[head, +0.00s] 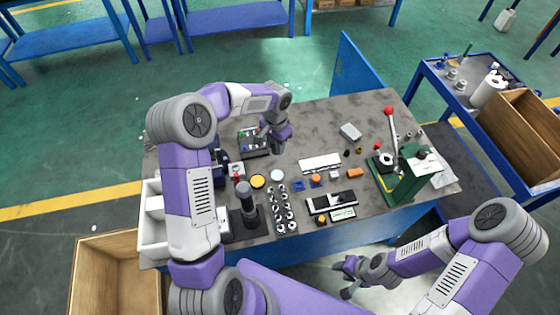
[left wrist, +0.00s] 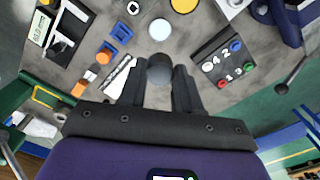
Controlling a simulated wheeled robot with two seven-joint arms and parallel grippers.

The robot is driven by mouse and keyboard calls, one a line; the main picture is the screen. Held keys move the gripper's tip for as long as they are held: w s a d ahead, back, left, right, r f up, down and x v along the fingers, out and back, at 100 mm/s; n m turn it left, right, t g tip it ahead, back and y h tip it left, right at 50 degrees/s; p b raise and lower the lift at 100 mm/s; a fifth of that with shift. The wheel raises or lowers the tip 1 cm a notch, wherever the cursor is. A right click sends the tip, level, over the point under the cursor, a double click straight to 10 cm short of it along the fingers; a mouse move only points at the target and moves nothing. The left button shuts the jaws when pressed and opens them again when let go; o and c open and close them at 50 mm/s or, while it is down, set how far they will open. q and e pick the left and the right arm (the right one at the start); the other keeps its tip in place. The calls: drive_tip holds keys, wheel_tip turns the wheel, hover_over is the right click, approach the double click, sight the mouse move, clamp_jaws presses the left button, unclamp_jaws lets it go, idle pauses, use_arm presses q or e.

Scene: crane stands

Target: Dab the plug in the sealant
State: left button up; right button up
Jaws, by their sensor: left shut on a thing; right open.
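My left gripper (left wrist: 160,85) is shut on a dark grey round piece, seemingly the plug (left wrist: 159,67), which shows between its fingertips. In the head view this gripper (head: 275,143) is above the back left of the table, and the plug cannot be made out there. A pale round dish (head: 277,174) and a yellow round dish (head: 257,181) sit side by side on the table; which one holds the sealant I cannot tell. The left wrist view shows the pale dish (left wrist: 160,29) just beyond the plug and the yellow dish (left wrist: 184,5) further off. My right gripper (head: 350,277) is open and empty, off the table's front edge.
A panel with coloured numbered spots (left wrist: 222,60) lies beside the left gripper. A green press (head: 410,175) with a red-knobbed lever stands at the table's right. A dark upright tool (head: 246,205) and rows of metal parts (head: 281,208) are near the front. The back middle is clear.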

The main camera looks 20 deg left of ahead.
use_arm(q)
drive_tip(key=shift+w+f+b, duration=0.15)
drive_tip(key=shift+f+b, duration=2.65)
drive_tip(key=shift+f, duration=0.8)
drive_tip(key=shift+w+f+b, duration=0.1)
drive_tip(key=shift+f+b, duration=2.7)
drive_tip(key=shift+f, duration=0.75)
drive_tip(key=shift+f+b, duration=0.3)
drive_tip(key=shift+f, duration=0.25)
wheel_tip(320, 180, up, 7)
drive_tip(key=p, duration=0.5)
drive_tip(key=shift+s+d, duration=0.1)
